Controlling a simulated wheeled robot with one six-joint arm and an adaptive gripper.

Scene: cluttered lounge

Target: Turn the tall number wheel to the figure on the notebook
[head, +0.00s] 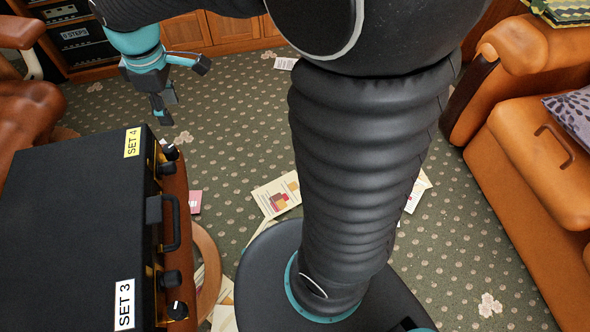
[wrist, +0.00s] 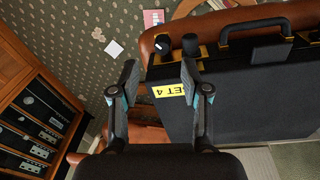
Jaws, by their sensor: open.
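A black hard case (head: 75,215) lies on a brown seat or stand at the left, with a yellow "SET 4" label (head: 132,142) and a white "SET 3" label (head: 124,304). By the yellow label are a knob with a white mark (head: 171,152) and a plain dark knob (head: 166,169). The wrist view shows this marked knob (wrist: 162,45) and plain knob (wrist: 190,43) too; I cannot read a number wheel's figures. My gripper (head: 183,91) is open and empty, beyond the case's far end. In the wrist view its fingertips (wrist: 158,70) straddle the case's corner. I cannot make out a notebook.
A wooden cabinet with black units (head: 85,45) stands at the back left. An orange leather sofa (head: 545,150) is at the right. A pink card (head: 195,201) and printed papers (head: 277,195) lie on the patterned carpet. Open carpet lies beyond the case.

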